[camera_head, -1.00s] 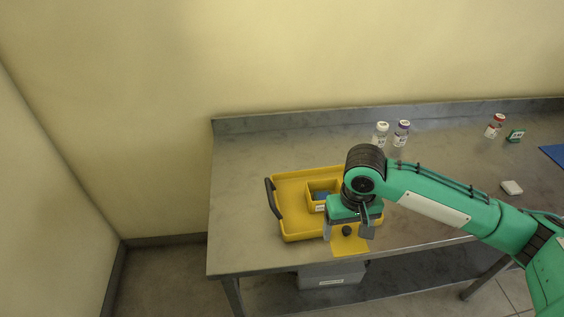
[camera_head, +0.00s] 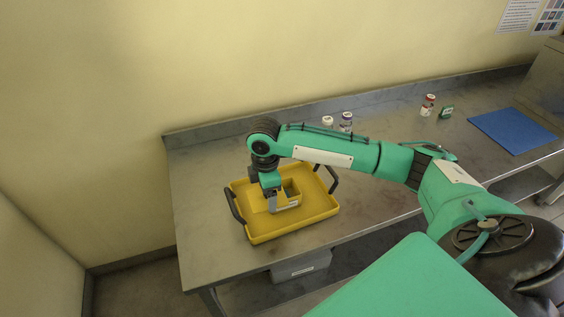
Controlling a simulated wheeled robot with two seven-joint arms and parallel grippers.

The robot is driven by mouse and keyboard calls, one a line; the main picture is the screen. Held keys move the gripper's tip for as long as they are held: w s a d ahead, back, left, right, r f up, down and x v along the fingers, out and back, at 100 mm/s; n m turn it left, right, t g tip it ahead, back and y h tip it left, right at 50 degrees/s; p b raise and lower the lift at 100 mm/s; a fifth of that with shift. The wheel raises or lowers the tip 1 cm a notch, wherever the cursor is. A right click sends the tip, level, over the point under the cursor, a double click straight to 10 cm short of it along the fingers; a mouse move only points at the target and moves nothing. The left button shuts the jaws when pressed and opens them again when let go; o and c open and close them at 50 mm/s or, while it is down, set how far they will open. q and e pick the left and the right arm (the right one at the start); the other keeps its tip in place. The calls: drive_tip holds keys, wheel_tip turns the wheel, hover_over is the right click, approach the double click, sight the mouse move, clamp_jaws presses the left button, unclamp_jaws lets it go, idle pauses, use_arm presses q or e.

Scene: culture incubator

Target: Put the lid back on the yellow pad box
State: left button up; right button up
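The yellow pad box (camera_head: 288,203) stands inside a larger yellow tray (camera_head: 290,229) with dark handles, at the left part of the bench. Its open top shows on the right side, with dark contents inside. My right gripper (camera_head: 271,203) points down over the left part of the box, inside the tray outline. The yellow lid (camera_head: 257,197) shows under and left of the gripper, overlapping the box's left side and apparently held. The lid's knob and the fingertips' grip are mostly hidden. My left gripper is out of view.
A white-capped bottle (camera_head: 328,121) and a purple-capped bottle (camera_head: 346,121) stand behind my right arm. A red-capped bottle (camera_head: 428,105), a small green box (camera_head: 446,112) and a blue mat (camera_head: 512,130) are farther right. The bench's left end is clear.

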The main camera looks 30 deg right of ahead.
drive_tip(key=w+d+f+n, duration=0.1)
drive_tip(key=d+n, duration=0.1)
drive_tip(key=n, duration=0.2)
drive_tip(key=w+d+f+n, duration=0.1)
drive_tip(key=w+d+n, duration=0.1)
drive_tip(key=d+n, duration=0.1)
drive_tip(key=w+d+f+n, duration=0.2)
drive_tip(key=d+n, duration=0.1)
drive_tip(key=n, duration=0.2)
drive_tip(key=shift+d, duration=0.2)
drive_tip(key=shift+f+b, duration=0.35)
drive_tip(key=shift+f, duration=0.7)
drive_tip(key=shift+n+p, duration=0.3)
drive_tip(key=shift+p, duration=0.4)
idle(0.6)
drive_tip(key=shift+f+p, duration=0.15)
drive_tip(key=shift+p, duration=0.2)
idle(0.8)
drive_tip(key=shift+p, duration=0.35)
idle(0.4)
idle(0.4)
